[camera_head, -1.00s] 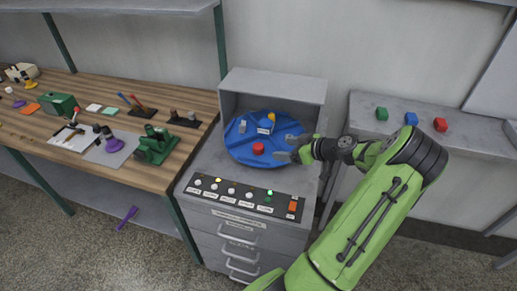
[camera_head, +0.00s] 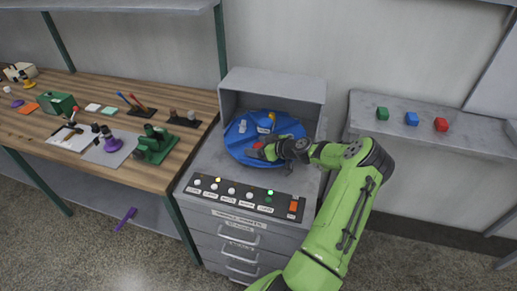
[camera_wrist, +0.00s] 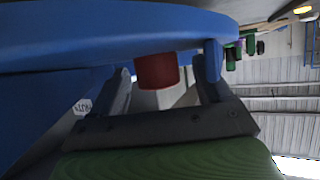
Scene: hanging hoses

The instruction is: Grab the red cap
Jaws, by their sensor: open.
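The red cap (camera_head: 258,146) sits on the blue round turntable (camera_head: 238,156), near its front right side. My gripper (camera_head: 268,152) is at the cap, reaching in from the right, and partly hides it in the head view. In the wrist view the cap (camera_wrist: 156,71) shows between the two spread fingers of my gripper (camera_wrist: 163,88), nearer the left one. The gripper is open, with a gap visible beside the cap.
A yellow piece (camera_head: 271,117) and other small parts stand farther back on the turntable. A grey hood (camera_head: 270,88) encloses its back. A button panel (camera_head: 245,197) lies in front. Green, blue and red cubes (camera_head: 441,125) sit on a right shelf.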

